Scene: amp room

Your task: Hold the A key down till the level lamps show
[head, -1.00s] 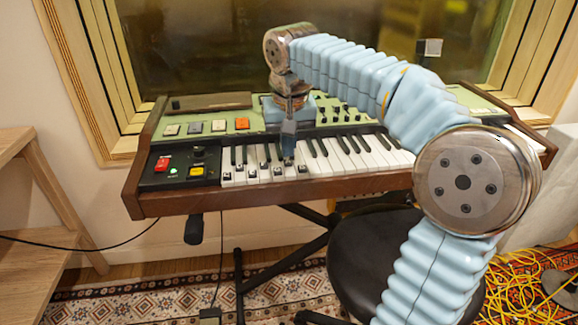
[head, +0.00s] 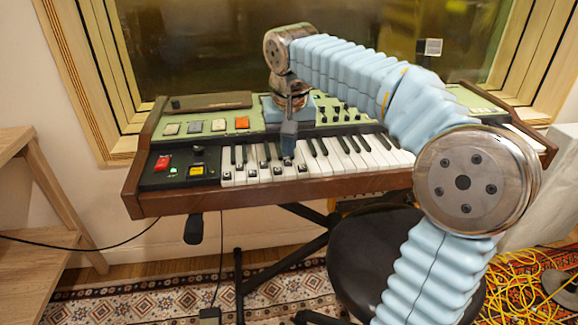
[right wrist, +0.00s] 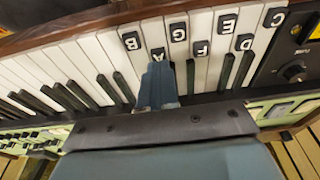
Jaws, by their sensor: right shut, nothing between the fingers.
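The keyboard (head: 345,184) stands in front of the window, with letter labels on several white keys at its left end. In the right wrist view the A key's label (right wrist: 158,54) shows just past my fingertips. My right gripper (head: 288,153) is shut and empty, pointing down at the labelled keys. In the right wrist view its fingertips (right wrist: 157,68) are over the A key, close to the label. I cannot tell whether they touch or press the key. A green lamp (head: 174,171) glows on the left panel. I see no level lamps I can make out. My left gripper is not in view.
A red switch (head: 163,162) and a yellow button (head: 196,170) sit left of the keys. A black stool (head: 365,255) stands in front, with yellow cables (head: 520,290) on the floor at right. A wooden shelf (head: 25,190) is at left.

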